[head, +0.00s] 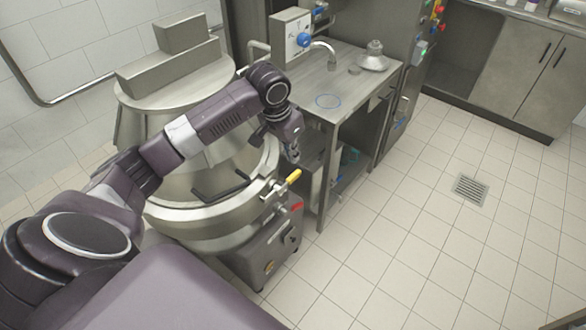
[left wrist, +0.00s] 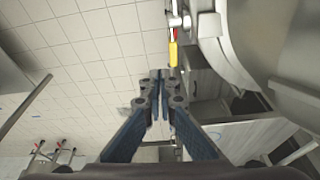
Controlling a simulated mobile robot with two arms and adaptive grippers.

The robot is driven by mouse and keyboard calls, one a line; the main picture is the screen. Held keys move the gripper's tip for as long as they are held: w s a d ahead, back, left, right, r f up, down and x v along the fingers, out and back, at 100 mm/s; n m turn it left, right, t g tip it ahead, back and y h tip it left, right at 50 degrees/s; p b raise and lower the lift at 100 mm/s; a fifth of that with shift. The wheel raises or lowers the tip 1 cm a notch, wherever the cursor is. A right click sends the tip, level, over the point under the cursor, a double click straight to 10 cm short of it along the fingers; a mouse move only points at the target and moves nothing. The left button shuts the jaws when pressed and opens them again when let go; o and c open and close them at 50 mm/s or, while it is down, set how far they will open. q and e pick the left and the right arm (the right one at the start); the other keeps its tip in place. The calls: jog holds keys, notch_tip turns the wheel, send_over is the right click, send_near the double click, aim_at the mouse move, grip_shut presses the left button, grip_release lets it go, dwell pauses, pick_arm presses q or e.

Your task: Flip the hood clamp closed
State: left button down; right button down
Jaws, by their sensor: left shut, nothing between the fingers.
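The hood clamp has a yellow handle (head: 292,177) and sits on the right side of the rim of the big steel machine. The handle points up and to the right in the head view. The yellow handle also shows in the left wrist view (left wrist: 173,54), just beyond the fingertips and a little to the right. My left gripper (head: 293,156) is above the handle and looks apart from it. Its fingers are together and empty, as the left wrist view (left wrist: 160,76) shows. The steel hood (head: 180,88) is partly hidden behind my left arm. My right gripper is not in view.
A red part (head: 297,206) sits below the clamp on the machine's base (head: 265,255). The tiled floor to the right is open, with a drain grate (head: 470,189).

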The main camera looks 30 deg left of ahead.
aim_at(295, 174)
pick_arm(q)
jog(key=shift+n, duration=0.4)
jog(key=a+r, duration=0.1)
jog(key=w+a+r, duration=0.1)
jog(key=r, duration=0.1)
jog(key=shift+a, duration=0.35)
jog(key=shift+f, duration=0.1)
jog(key=x, duration=0.4)
jog(key=p+x, duration=0.1)
jog(key=x, duration=0.4)
jog(key=s+x, duration=0.1)
jog(key=x, duration=0.4)
jog(key=shift+a+f+p, duration=0.1)
jog(key=shift+p, duration=0.25)
